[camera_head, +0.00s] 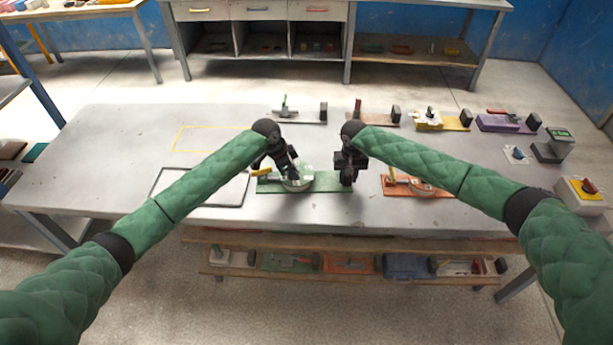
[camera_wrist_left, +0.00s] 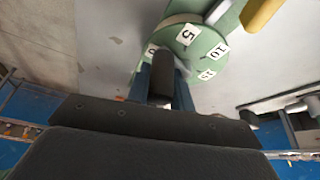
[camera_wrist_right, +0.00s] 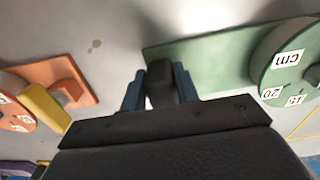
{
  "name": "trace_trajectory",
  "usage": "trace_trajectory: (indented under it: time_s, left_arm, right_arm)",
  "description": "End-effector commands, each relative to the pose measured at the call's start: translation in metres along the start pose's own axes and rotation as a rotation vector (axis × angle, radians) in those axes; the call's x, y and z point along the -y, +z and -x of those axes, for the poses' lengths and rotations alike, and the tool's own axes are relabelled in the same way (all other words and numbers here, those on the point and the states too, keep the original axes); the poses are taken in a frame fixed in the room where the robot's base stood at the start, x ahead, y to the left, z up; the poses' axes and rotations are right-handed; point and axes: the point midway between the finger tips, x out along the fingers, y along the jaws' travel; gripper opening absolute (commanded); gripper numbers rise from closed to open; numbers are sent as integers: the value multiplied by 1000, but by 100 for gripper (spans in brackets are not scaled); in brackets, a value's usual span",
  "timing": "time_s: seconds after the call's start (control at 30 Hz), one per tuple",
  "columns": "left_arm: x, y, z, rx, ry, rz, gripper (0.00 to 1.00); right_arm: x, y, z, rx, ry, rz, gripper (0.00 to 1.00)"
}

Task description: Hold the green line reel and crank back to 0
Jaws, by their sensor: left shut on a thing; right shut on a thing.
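The green line reel has a long green base board (camera_head: 330,184) on the table in front of me and a round green dial (camera_head: 297,181) on it. The dial shows labels 5, 10 and 15 in the left wrist view (camera_wrist_left: 193,48), and 15, 20 and cm in the right wrist view (camera_wrist_right: 285,65). My left gripper (camera_head: 292,176) is shut on the dark crank knob (camera_wrist_left: 161,78) at the dial's edge. My right gripper (camera_head: 348,178) is shut on a dark block (camera_wrist_right: 160,84) at the board's right end. The pointer's exact reading is not clear.
An orange reel (camera_head: 405,187) lies just right of the green one. Other fixtures, one yellow (camera_head: 442,121) and one purple (camera_head: 500,124), stand along the back. A black-outlined area (camera_head: 205,188) is empty at left. A lower shelf (camera_head: 340,273) holds several more devices.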

Motion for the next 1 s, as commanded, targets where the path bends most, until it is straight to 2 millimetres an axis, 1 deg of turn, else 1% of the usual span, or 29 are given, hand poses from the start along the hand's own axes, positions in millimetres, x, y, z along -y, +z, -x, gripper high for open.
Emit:
trace_trajectory:
  time_s: [0.2, 0.5, 0.7, 1.0]
  left_arm:
    - [-4, -8, -3, -3, -65, 158, 0]
    - [-5, -13, -5, -1, -125, 304, 0]
    - [-5, -14, -6, -2, -143, 349, 0]
    - [-5, -14, -6, -2, -148, 361, 0]
  right_arm:
    - [2, 0, 1, -1, -3, 3, 0]
    - [2, 0, 1, -1, -3, 3, 0]
    - [2, 0, 1, -1, -3, 3, 0]
    - [2, 0, 1, -1, -3, 3, 0]
